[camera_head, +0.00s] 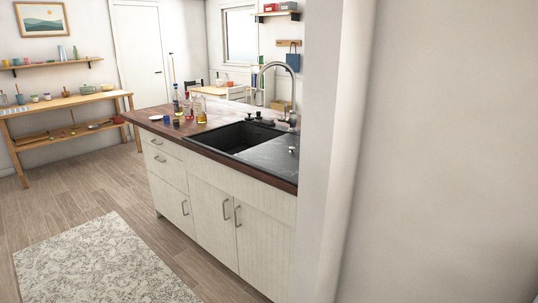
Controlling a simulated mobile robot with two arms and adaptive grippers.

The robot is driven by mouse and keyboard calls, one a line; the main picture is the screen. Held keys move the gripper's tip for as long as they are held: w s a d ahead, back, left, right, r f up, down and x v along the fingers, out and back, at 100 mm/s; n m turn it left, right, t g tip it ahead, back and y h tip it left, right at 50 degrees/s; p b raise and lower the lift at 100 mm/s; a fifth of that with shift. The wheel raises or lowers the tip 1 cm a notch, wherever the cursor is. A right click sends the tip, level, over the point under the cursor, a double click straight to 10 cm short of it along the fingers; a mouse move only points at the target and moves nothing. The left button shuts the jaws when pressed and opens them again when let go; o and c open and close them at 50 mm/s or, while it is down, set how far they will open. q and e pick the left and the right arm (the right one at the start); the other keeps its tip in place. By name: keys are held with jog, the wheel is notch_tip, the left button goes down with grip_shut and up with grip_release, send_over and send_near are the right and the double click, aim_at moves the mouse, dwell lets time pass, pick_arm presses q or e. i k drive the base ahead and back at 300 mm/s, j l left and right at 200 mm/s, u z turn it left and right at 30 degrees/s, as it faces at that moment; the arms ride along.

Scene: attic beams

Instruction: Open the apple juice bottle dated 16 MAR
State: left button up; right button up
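Several small bottles stand in a group on the far end of the wooden counter (152,118). One is a clear bottle with yellow-amber liquid (201,114). Beside it to the left is another bottle (188,107) with a reddish and yellow look. They are too small to read any label or date, so I cannot tell which one is apple juice dated 16 MAR. Neither of my grippers is in view.
A black sink (238,137) with a tall faucet (276,72) is set in the counter, above white cabinets (212,205). A white wall (440,150) fills the right side. A rug (95,265) lies on open floor at left. A shelf table (65,102) stands behind.

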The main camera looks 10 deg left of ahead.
aim_at(201, 115)
jog(key=i+j+u, duration=0.7)
jog(key=u, duration=0.2)
jog(key=i+j+u, duration=0.25)
jog(key=i+u, duration=0.4)
jog(key=i, duration=1.4)
jog(key=i+j+z, duration=0.15)
jog(key=i+z, duration=0.25)
jog(key=i, duration=0.15)
jog(key=i+j+z, duration=0.4)
jog(key=i, duration=0.15)
jog(key=i+j+z, duration=0.45)
jog(key=i+l, duration=0.05)
jog(key=l, duration=0.05)
